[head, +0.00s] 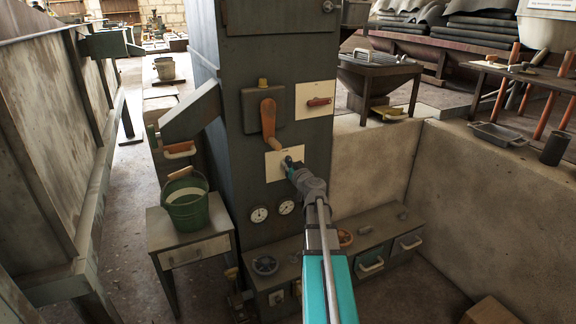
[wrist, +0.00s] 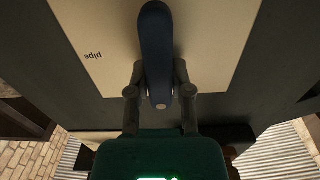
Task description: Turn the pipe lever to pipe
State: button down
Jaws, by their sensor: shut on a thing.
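The pipe lever (wrist: 157,45) is a dark blue, rounded bar on a cream plate (wrist: 215,50). In the wrist view it runs up and down, its pale-tipped end toward my gripper. The word "pipe" (wrist: 92,56) is printed upside down on the plate, left of the lever. My gripper (wrist: 159,84) is shut on the lever near this end, one finger on each side. In the head view my gripper (head: 288,163) is at the plate (head: 272,170) on the front of the dark cabinet. There the lever is mostly hidden behind my gripper.
An orange-brown handle (head: 268,118) hangs just above my gripper. A red handle (head: 319,101) on another pale plate is to the upper right. Two gauges (head: 259,214) (head: 287,206) sit below. A green bucket (head: 187,208) stands on a small table at left.

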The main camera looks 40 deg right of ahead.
jog(key=m, duration=0.4)
jog(key=shift+d, duration=0.25)
jog(key=m, duration=0.5)
jog(key=shift+d+f, duration=0.2)
jog(key=shift+s+d+f+m+b, duration=0.1)
jog(key=shift+f+m+b, duration=0.1)
jog(key=shift+m, duration=1.2)
jog(key=shift+w+d+f+m+b, duration=0.1)
jog(key=shift+m+b, duration=0.15)
jog(key=shift+m, duration=1.15)
jog(key=shift+s+f+m+b, duration=0.1)
jog(key=shift+f+m+b, duration=0.1)
jog(key=shift+m, duration=1.2)
jog(key=c, duration=0.5)
grip_release()
